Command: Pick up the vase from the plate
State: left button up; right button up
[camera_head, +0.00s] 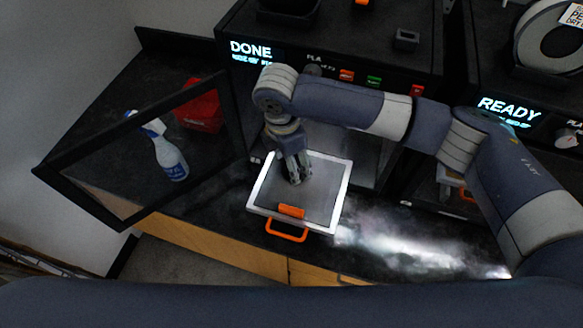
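The build plate (262,192) is a grey square with a pale rim and an orange handle (287,231) at its front. It sits on the dark counter in front of the printer marked DONE. My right arm comes in from the right, and my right gripper (297,176) points down over the middle of the plate. Its fingers are small and dark here, and I cannot tell whether they are open or shut. I cannot make out a vase; the gripper may hide it. My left gripper is not in view.
The printer's framed door (88,208) stands open to the left. Behind it are a spray bottle (170,158) and a red bin (201,108). A second printer (510,112), marked READY, stands at right. The counter right of the plate is clear, with bright glare.

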notch_tip(320, 180, down, 2)
jog(key=shift+a+f+p, duration=0.1)
jog(key=shift+f+p, duration=0.1)
jog(key=shift+p, duration=0.15)
jog(key=shift+w+f, duration=0.1)
jog(key=shift+f, duration=0.45)
jog(key=c, duration=0.8)
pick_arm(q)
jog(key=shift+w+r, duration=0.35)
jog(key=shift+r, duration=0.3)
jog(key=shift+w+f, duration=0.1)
pick_arm(e)
jog(key=shift+r, duration=0.2)
